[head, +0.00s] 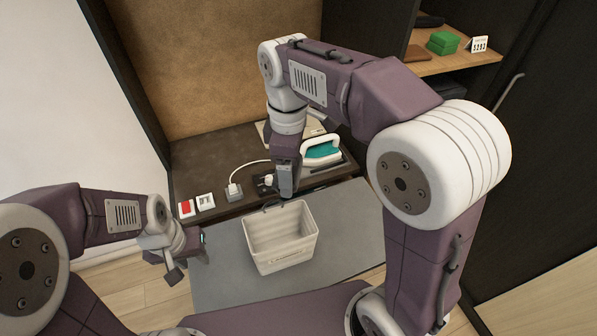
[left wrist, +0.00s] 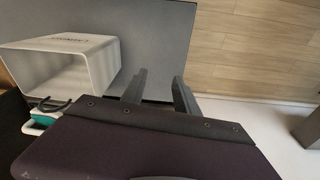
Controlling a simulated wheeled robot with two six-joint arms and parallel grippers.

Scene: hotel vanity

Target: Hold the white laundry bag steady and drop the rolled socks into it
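The white laundry bag (head: 283,262), a boxy open-topped container with dark lettering on its front, stands upright on a grey surface. Its inside looks empty where I can see it. It also shows in the left wrist view (left wrist: 100,65), at the upper left. My right gripper (head: 286,190) points down at the bag's back rim, beside a dark handle loop; its fingertips are too small to tell whether they grip. My left gripper (head: 189,258) is left of the bag, apart from it. Its two fingers (left wrist: 159,92) stand apart with nothing between them. I see no rolled socks.
Green folded items (head: 443,42) sit on a shelf. The grey surface (head: 345,225) is clear right of the bag.

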